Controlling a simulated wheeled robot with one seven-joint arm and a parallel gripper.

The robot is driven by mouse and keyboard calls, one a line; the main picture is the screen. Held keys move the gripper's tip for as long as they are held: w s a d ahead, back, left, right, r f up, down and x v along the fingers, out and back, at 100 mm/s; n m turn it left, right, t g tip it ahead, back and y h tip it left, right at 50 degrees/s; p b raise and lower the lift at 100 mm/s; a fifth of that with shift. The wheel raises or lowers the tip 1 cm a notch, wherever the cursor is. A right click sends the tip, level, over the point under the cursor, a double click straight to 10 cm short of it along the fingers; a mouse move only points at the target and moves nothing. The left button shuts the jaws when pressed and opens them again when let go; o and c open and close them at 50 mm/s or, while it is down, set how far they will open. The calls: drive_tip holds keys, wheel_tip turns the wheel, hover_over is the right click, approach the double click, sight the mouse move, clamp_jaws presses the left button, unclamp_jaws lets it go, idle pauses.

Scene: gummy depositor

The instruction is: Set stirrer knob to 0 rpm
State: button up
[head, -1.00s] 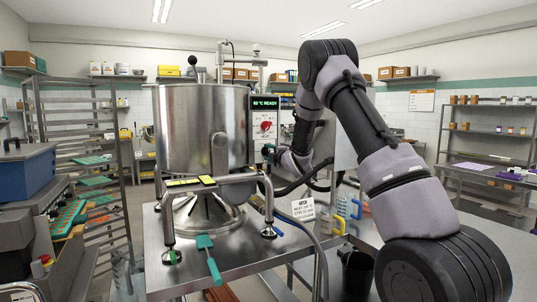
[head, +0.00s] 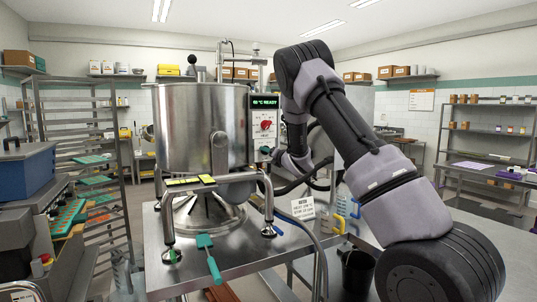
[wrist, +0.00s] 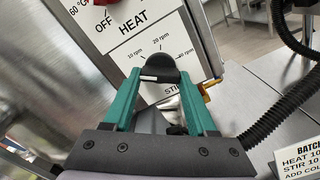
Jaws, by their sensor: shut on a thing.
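The stirrer knob (wrist: 163,65) is black and sits on a white dial plate on the machine's control box in the wrist view. A pale line shows on the knob's lower left. My gripper (wrist: 160,80) has its green fingers on both sides of the knob and is shut on it. In the head view the control panel (head: 264,113) is on the right of the steel kettle (head: 195,130); my arm hides most of the gripper there.
A red heat knob (head: 266,125) is just above the stirrer dial, under a green display. A black ribbed hose (wrist: 275,118) runs close on the right. A printed batch card (head: 303,208) stands on the steel table (head: 235,262).

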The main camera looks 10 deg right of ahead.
drive_tip(key=shift+d+f+n, duration=0.1)
drive_tip(key=shift+n, duration=1.6)
drive_tip(key=shift+f+n, duration=0.1)
drive_tip(key=shift+n, duration=1.6)
drive_tip(key=o, duration=1.4)
drive_tip(key=shift+r, duration=0.1)
drive_tip(key=shift+c, duration=0.2)
drive_tip(key=v, duration=1)
drive_tip(key=shift+s+d, duration=0.15)
drive_tip(key=shift+s, duration=0.25)
